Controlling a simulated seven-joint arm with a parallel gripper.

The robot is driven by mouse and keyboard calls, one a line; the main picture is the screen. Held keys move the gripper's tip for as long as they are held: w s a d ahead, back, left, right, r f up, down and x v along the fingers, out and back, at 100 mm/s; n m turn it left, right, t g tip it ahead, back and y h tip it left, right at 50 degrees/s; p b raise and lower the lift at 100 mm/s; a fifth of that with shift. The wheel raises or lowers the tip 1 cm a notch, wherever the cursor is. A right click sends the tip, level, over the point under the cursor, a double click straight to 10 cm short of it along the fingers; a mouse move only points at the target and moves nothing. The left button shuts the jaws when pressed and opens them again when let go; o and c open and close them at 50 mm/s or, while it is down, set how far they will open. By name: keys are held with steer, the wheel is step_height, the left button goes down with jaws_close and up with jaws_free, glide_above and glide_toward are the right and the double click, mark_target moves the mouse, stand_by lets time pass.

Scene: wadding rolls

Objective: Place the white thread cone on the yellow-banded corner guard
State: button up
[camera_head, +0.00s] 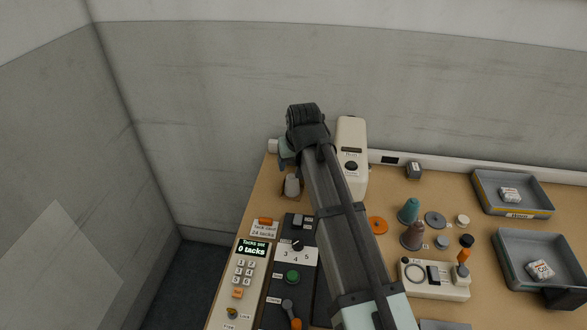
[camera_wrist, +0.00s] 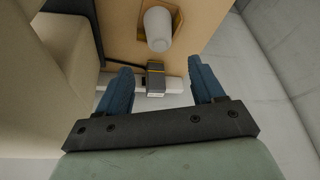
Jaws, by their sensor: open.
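The white thread cone (camera_head: 292,186) stands upright near the table's left edge, below my gripper (camera_head: 288,153). In the wrist view the cone (camera_wrist: 158,30) stands at the top, on or over a brown many-sided patch with yellow edging (camera_wrist: 176,24). That patch looks like the yellow-banded corner guard, but I cannot be sure. My gripper (camera_wrist: 160,67) is open, with blue fingers apart and nothing held. The cone is beyond the fingertips, not touching them. My arm hides part of the table in the head view.
A tall cream machine (camera_head: 351,150) stands close right of my gripper. A dark block with a yellow stripe (camera_wrist: 155,78) sits by the white rail between the fingers.

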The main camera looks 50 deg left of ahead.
steer(key=shift+v, duration=2.1)
